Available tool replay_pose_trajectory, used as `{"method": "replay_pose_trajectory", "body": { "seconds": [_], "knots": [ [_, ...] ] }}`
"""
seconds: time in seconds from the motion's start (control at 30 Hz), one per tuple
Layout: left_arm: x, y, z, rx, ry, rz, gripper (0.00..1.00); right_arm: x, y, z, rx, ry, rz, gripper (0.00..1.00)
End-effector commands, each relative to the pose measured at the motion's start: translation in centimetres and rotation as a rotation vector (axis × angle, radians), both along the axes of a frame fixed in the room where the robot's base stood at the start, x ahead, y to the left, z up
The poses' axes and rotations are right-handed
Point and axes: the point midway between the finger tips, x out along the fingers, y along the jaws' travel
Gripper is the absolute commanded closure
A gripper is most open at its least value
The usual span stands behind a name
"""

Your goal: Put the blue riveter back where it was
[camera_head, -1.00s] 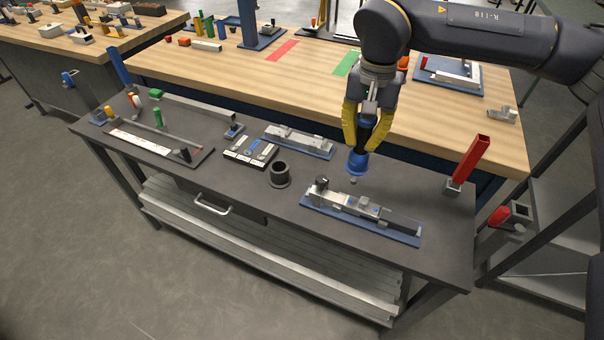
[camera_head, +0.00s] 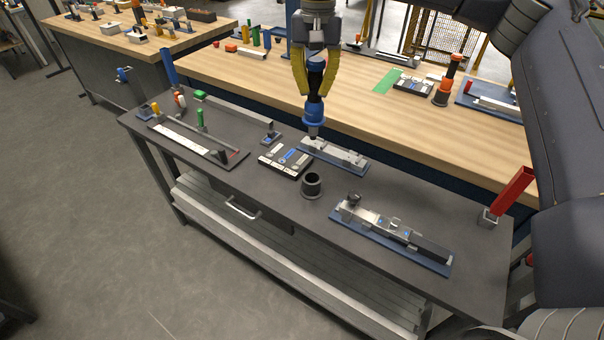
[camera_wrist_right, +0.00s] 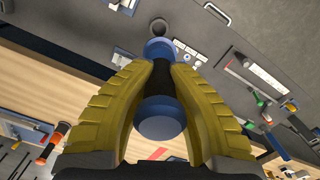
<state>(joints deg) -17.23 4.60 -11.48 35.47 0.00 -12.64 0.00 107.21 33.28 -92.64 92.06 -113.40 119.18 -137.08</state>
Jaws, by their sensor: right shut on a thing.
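My right gripper (camera_head: 315,88) is shut on the blue riveter (camera_head: 314,112), a tool with a dark grip and blue collar. The riveter hangs about upright, tip down, and in the head view its tip appears by the left end of the rear metal fixture. In the right wrist view the yellow fingers flank the riveter's dark grip, with its round blue end (camera_wrist_right: 160,120) facing the camera. A dark round cup (camera_head: 311,186) stands open on the grey bench, in front of the riveter and apart from it. The cup also shows in the right wrist view (camera_wrist_right: 160,27). My left gripper is out of view.
A black tray with labelled blocks (camera_head: 286,161) lies left of the cup. The rear metal fixture (camera_head: 335,155) and front metal fixture (camera_head: 390,236) sit on blue plates. A red post (camera_head: 511,195) rises at right. An orange riveter (camera_head: 448,76) stands on the wooden bench.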

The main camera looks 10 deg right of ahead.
Motion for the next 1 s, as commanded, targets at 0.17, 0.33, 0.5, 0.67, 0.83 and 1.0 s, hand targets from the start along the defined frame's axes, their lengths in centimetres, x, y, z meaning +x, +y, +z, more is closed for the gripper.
{"method": "replay_pose_trajectory", "body": {
  "seconds": [0.17,0.33,0.5,0.67,0.83,1.0],
  "knots": [
    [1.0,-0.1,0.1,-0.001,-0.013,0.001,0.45,-0.1,0.0,-3.4,0.001,0.004,0.009,1.00],
    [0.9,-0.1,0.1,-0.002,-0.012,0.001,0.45,-0.1,0.0,-7.1,0.002,0.003,0.009,1.00],
    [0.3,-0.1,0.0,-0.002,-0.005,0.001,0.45,-0.1,0.1,-10.8,0.002,0.004,0.008,1.00],
    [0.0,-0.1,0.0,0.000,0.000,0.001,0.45,-0.1,0.0,-13.4,0.001,0.002,0.008,1.00],
    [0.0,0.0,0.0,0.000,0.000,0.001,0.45,0.0,0.0,-15.0,0.001,-0.001,0.008,1.00],
    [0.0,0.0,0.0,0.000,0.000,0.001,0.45,0.0,0.0,-15.5,0.001,-0.001,0.008,1.00]
  ]
}}
